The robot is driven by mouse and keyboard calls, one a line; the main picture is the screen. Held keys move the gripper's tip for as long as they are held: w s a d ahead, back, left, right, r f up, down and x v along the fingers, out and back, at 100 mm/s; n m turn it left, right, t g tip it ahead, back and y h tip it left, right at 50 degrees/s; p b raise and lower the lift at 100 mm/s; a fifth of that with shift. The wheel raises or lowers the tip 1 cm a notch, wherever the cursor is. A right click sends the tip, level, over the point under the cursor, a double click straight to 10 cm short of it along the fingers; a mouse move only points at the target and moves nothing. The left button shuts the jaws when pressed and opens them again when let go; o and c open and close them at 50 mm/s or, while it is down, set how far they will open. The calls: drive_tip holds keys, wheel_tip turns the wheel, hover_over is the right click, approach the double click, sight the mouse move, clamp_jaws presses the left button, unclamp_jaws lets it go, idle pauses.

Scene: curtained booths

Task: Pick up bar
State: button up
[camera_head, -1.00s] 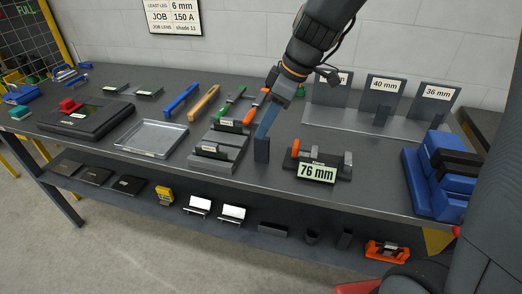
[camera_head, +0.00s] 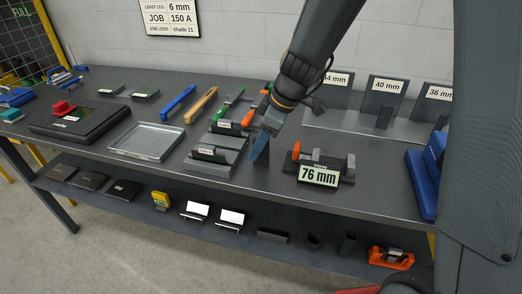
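A small dark upright block (camera_head: 261,158), which looks like the bar, stands on the bench near the front edge, just left of the 76 mm gauge (camera_head: 318,174). My gripper (camera_head: 259,150) reaches down to it from above. Its blue finger overlaps the block's left side and top. I cannot tell whether the fingers touch the block or are closed on it. Similar dark blocks stand in front of the labelled plates at the back, one by the 40 mm plate (camera_head: 386,100).
Grey stepped blocks (camera_head: 215,157) lie close left of my gripper. An empty metal tray (camera_head: 146,140) and a black case (camera_head: 80,121) are further left. Green and orange-handled tools lie behind. Blue blocks (camera_head: 425,170) are at the right, partly hidden by my arm.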

drive_tip(key=shift+x, duration=1.15)
drive_tip(key=shift+c, duration=0.2)
clamp_jaws()
